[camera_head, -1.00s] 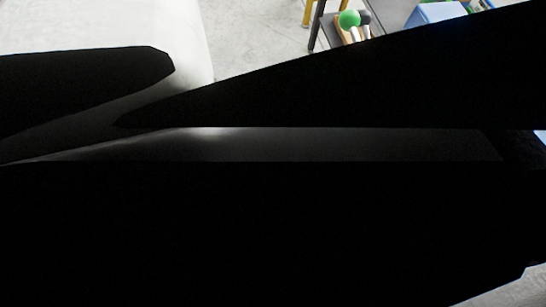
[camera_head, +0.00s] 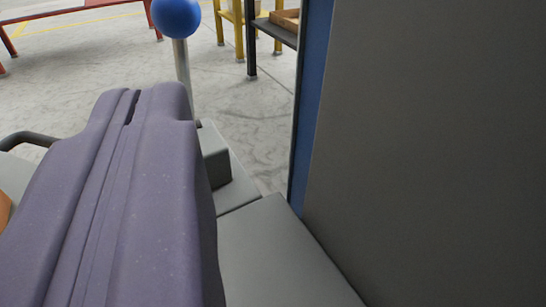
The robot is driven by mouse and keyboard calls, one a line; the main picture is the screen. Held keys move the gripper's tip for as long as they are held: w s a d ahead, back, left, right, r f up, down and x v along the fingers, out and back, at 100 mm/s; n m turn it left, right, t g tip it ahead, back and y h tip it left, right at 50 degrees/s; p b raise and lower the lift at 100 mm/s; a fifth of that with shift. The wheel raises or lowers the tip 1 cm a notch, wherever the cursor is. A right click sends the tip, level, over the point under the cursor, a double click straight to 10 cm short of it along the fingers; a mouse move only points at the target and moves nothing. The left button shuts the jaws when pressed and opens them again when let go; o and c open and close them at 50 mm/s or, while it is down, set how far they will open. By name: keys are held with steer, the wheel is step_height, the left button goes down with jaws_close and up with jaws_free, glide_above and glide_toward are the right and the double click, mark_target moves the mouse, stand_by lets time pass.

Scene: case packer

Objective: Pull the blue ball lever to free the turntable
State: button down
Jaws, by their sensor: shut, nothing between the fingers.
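The blue ball (camera_head: 176,16) of the lever is at the top left of the view, cut a little by the top edge. It sits on an upright pale metal rod (camera_head: 183,75). The rod's foot is hidden behind my gripper. My gripper (camera_head: 136,100) is the large purple-grey shape at the lower left, pointing up the picture toward the rod. Its two fingers are together, with only a thin dark seam between them, and they hold nothing. The ball shows above the fingertips, apart from them in the picture. I cannot make out the turntable.
A grey panel with a blue edge (camera_head: 310,100) fills the right side. A flat grey ledge (camera_head: 275,255) and a grey block (camera_head: 215,155) lie right of my gripper. A dark curved bar (camera_head: 30,138) is at left. Open floor, a red bench and yellow-legged stands lie beyond.

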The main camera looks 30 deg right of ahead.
mark_target(177, 17)
steer(key=shift+s+f, duration=0.1)
steer(key=shift+s, duration=0.1)
steer(key=b+x, duration=0.6)
steer(key=x, duration=0.7)
steer(key=shift+d+f, duration=0.1)
steer(key=shift+f, duration=0.05)
steer(key=shift+w+d+b, duration=0.15)
steer(key=shift+w+b, duration=0.15)
steer(key=shift+w, duration=0.15)
steer(key=shift+r, duration=0.25)
